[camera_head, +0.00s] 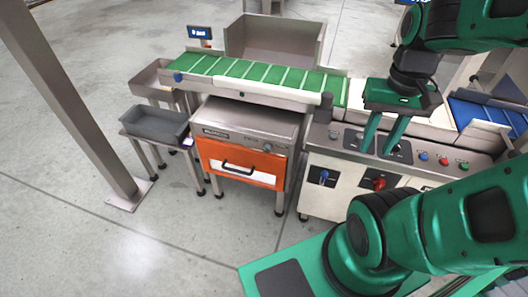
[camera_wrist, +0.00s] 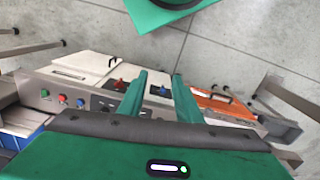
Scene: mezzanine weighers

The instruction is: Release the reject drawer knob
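The orange-fronted drawer (camera_head: 236,176) stands left of the control cabinet, with a black bar handle (camera_head: 239,169) on its front. A small round knob (camera_head: 267,147) sits on the grey panel at the drawer unit's upper right. The drawer appears shut, and its orange front also shows in the wrist view (camera_wrist: 230,108). My gripper (camera_head: 377,151) is over the control cabinet's top, right of the drawer unit and apart from its handle and knob. In the wrist view its two fingers (camera_wrist: 159,74) are spread with nothing held between them.
The cabinet front carries a blue knob (camera_head: 323,177) and a red knob (camera_head: 379,183). A green belt conveyor (camera_head: 250,72) runs behind. A grey tray (camera_head: 155,123) stands left of the drawer, near a steel post (camera_head: 75,105). Floor in front of the drawer is clear.

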